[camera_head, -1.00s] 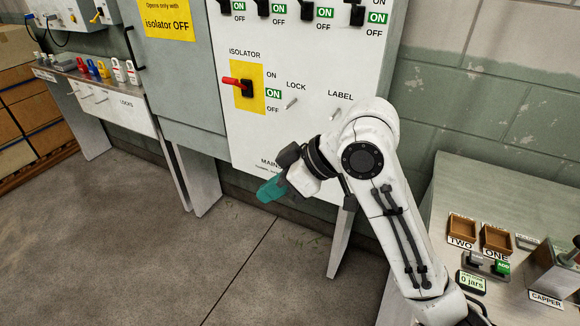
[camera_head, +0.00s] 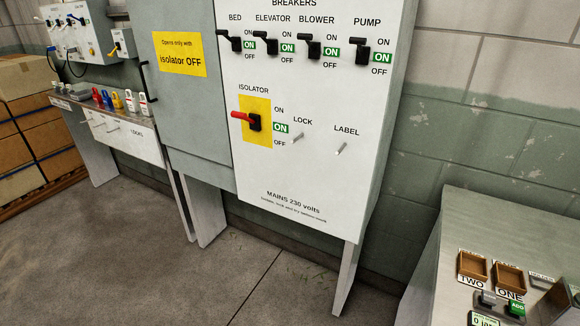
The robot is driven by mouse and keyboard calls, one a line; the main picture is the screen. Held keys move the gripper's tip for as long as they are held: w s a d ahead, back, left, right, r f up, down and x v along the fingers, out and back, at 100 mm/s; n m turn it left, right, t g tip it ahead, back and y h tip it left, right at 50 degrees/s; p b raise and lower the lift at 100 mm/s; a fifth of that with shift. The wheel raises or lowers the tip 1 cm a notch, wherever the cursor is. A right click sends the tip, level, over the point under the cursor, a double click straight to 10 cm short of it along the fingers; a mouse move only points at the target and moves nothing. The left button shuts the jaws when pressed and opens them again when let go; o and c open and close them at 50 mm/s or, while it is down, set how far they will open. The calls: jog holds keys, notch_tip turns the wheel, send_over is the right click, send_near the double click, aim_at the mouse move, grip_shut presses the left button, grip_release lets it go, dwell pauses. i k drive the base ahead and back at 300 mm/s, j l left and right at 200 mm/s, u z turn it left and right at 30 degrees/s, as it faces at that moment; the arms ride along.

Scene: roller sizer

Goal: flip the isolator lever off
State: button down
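The isolator lever (camera_head: 242,117) has a red handle and a black hub on a yellow plate (camera_head: 264,138). It stands on the white mains panel (camera_head: 310,180), with its handle pointing left. The green ON flag (camera_head: 281,128) shows beside it, between the printed ON and OFF. A LOCK peg (camera_head: 297,137) and a LABEL peg (camera_head: 341,148) stick out to its right. My gripper and arm are not in view now.
Several black breaker levers (camera_head: 275,45) line the panel top, all showing ON. A grey cabinet (camera_head: 185,100) adjoins on the left, then a shelf with coloured locks (camera_head: 118,101). A grey bench with brown trays (camera_head: 508,278) is at lower right. Floor below is clear.

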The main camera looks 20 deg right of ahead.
aim_at(241, 115)
jog(key=i+j+u, duration=0.15)
jog(key=i+j, duration=0.25)
jog(key=i+j+u, duration=0.2)
jog(key=i, duration=0.35)
jog(key=i+j+u, duration=0.15)
jog(key=i+j, duration=0.2)
jog(key=i, duration=0.2)
